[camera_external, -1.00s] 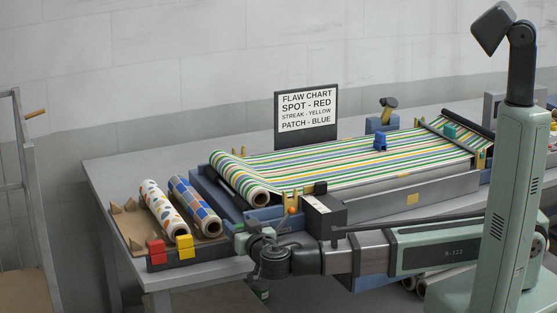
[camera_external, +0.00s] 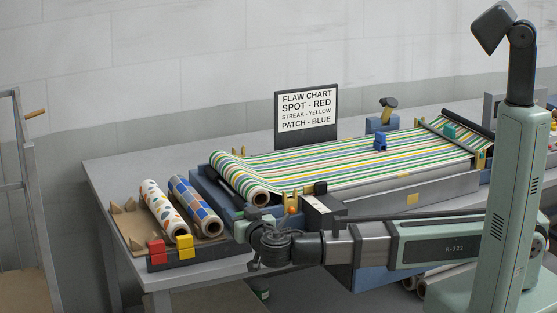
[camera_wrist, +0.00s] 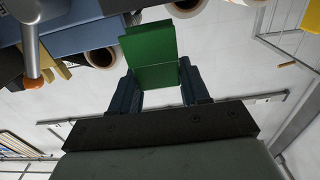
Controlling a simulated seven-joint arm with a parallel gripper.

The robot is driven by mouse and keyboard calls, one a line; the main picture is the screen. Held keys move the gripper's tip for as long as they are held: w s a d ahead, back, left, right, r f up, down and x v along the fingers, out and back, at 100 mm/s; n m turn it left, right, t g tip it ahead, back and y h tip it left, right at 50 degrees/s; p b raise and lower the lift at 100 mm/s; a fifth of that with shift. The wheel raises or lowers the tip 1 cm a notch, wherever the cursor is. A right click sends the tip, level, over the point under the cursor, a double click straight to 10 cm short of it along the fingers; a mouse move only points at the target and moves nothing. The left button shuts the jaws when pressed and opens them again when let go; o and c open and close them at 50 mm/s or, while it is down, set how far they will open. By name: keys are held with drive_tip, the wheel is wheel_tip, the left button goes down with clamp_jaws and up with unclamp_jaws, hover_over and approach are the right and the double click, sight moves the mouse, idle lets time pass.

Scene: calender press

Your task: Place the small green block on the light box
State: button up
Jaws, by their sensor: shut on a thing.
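My gripper (camera_wrist: 157,75) is shut on the green block (camera_wrist: 150,45), which stands out beyond the fingers in the wrist view. In the external view my gripper (camera_external: 252,240) is at the front edge of the bench, below the near end of the striped roll. The block cannot be made out there. No thing is clearly marked as the light box. A dark box with a pale top (camera_external: 318,204) sits right of my gripper by the press, and I cannot tell if it is the light box.
A red block (camera_external: 156,252) and a yellow block (camera_external: 184,246) stand at the front left of the bench, before two patterned rolls (camera_external: 190,200). Striped sheet (camera_external: 340,165) covers the press. An orange knob (camera_external: 291,210) is close to my wrist. A flaw chart (camera_external: 306,112) stands behind.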

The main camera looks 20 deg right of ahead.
sight(240, 213)
drive_tip(key=shift+r, duration=3.35)
drive_tip(key=shift+f, duration=4.8)
drive_tip(key=shift+f, duration=0.2)
drive_tip(key=o, duration=1.1)
drive_tip(key=s, duration=1.3)
drive_tip(key=shift+s+r, duration=0.25)
drive_tip(key=shift+s, duration=0.15)
